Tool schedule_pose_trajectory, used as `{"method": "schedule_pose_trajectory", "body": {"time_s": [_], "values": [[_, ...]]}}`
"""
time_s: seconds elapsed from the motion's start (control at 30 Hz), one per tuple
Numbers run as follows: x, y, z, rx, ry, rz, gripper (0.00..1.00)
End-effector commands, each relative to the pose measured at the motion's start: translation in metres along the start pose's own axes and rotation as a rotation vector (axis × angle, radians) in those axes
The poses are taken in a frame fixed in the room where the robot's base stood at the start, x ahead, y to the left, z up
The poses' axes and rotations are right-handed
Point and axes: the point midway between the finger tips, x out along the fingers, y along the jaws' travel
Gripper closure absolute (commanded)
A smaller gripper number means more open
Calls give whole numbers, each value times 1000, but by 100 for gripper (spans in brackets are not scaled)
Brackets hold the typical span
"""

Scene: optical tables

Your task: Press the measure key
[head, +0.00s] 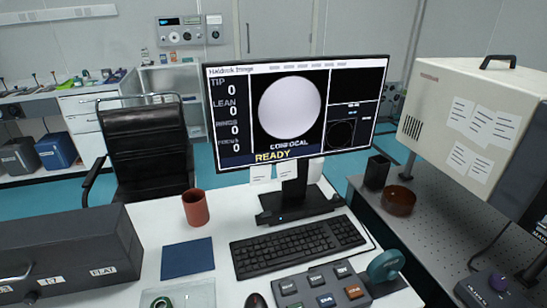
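A dark grey keypad (305,298) sits on the white desk at the bottom edge of the head view, and its lower part is cut off. It carries several grey keys and one orange key (354,291). The small key labels are too blurred to tell which is the measure key. The monitor (290,110) above shows a pale disc, the word READY in yellow, and zeros beside TIP, LEAN, RINGS and FOCUS. My gripper is not in view.
A black keyboard (298,246) lies behind the keypad. A teal round object (385,265) stands at its right, and a dark mouse (256,300) at its left. A red-brown cup (195,207), blue mat (188,259) and dark case (70,250) are further left.

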Motion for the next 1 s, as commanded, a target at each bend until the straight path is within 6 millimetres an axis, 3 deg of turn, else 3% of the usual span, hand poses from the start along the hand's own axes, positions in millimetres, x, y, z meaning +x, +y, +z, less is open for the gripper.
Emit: {"method": "schedule_pose_trajectory", "body": {"time_s": [0.13,0.7,1.0], "values": [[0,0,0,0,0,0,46],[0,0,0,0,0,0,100],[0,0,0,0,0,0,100]]}}
